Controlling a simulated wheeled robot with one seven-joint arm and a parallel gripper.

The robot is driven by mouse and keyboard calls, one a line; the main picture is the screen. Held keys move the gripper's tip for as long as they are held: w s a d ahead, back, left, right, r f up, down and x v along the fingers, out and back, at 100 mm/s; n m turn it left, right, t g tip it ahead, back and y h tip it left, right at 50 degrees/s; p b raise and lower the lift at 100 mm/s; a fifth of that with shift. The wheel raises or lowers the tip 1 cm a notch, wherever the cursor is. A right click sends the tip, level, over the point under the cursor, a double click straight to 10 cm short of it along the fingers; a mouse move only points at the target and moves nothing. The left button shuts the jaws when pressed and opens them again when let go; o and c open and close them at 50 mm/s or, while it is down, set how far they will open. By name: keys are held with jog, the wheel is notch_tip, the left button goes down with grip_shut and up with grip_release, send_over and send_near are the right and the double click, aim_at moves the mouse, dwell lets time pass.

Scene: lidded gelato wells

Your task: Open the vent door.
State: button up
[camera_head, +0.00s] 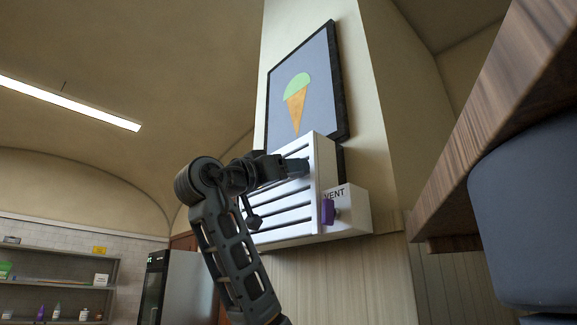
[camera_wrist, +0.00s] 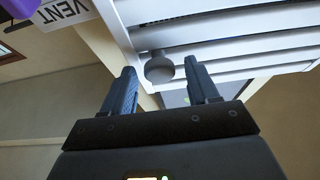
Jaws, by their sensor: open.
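The vent door is a white slatted panel (camera_head: 285,200) on the wall, below the framed picture. In the wrist view its slats (camera_wrist: 235,45) fill the upper right, with a round grey knob (camera_wrist: 159,68) near one corner. My gripper (camera_head: 303,167) is at the panel's upper right part. In the wrist view my gripper (camera_wrist: 163,80) is open, with the knob between the two fingers in the picture. No finger clearly touches it. I cannot tell how far the door stands from its frame.
A white box side marked VENT (camera_head: 352,212) with a purple piece (camera_head: 328,211) adjoins the panel's right side. An ice-cream picture (camera_head: 318,80) hangs above. A wooden ledge (camera_head: 500,130) and a dark rounded body (camera_head: 530,210) stand at right. Shelves (camera_head: 60,255) are far left.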

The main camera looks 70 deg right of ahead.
jog(key=shift+d, duration=0.15)
jog(key=shift+c, duration=0.2)
grip_shut()
dwell(0.3)
